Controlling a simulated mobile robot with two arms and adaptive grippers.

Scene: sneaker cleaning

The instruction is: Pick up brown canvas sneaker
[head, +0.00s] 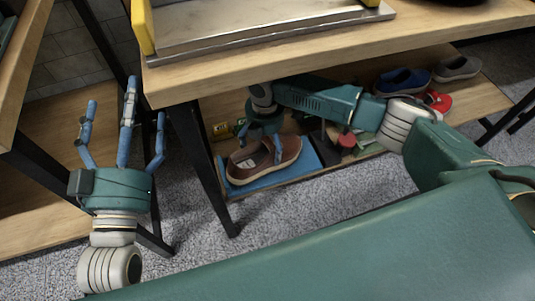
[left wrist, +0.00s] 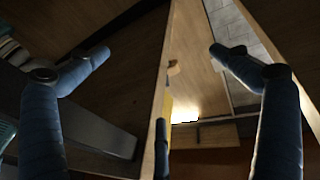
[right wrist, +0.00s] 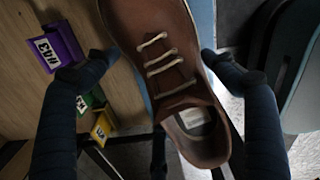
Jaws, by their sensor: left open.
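The brown canvas sneaker (head: 281,159) has pale laces and a white sole edge. It rests on a blue mat (head: 316,152) at the left end of the lower shelf. My right gripper (head: 262,143) is over it from above, its fingers spread to either side. In the right wrist view the sneaker (right wrist: 165,62) lies between the open fingers (right wrist: 157,58); contact cannot be told. My left gripper (head: 124,105) is open and empty, pointing up, left of the table. Its spread fingers also show in the left wrist view (left wrist: 160,52).
The tabletop (head: 430,32) overhangs the lower shelf close above my right arm. Blue (head: 402,80), grey (head: 457,68) and red shoes sit farther right. A table leg (head: 205,170) stands left of the mat.

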